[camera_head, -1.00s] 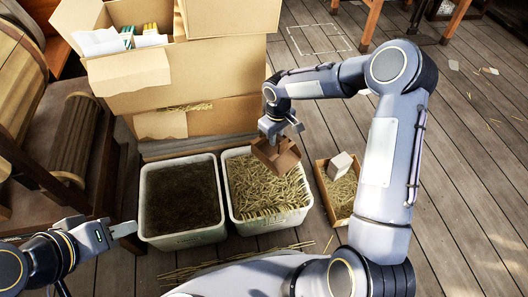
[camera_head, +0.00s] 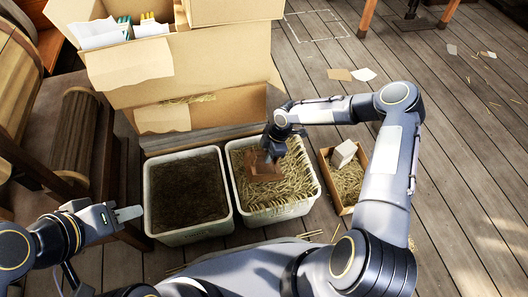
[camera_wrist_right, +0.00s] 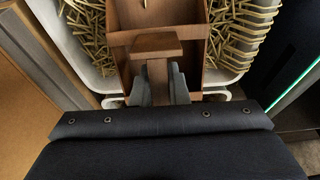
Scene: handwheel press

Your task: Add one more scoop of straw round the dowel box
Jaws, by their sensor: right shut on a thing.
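My right gripper (camera_head: 273,156) is shut on the handle of a brown wooden scoop (camera_head: 262,170), low over the straw in the right-hand bin (camera_head: 313,196). In the right wrist view the fingers (camera_wrist_right: 160,88) grip the handle, and straw lies on both sides of the scoop (camera_wrist_right: 118,50). The visible part of the scoop shows about one straw piece; its front is cut off. A pale box (camera_head: 344,152), probably the dowel box, sits tilted in a small wooden crate (camera_head: 330,185) with straw, right of the bin. My left gripper (camera_head: 128,214) is at the left, its jaw opening unclear.
A bin of dark brown material (camera_head: 148,215) stands left of the straw bin. Large cardboard cartons (camera_head: 235,62) stand behind, the upper one holding white paper and coloured items. A wooden machine with rollers (camera_head: 78,140) is at the left. The plank floor (camera_head: 440,130) at right is mostly clear.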

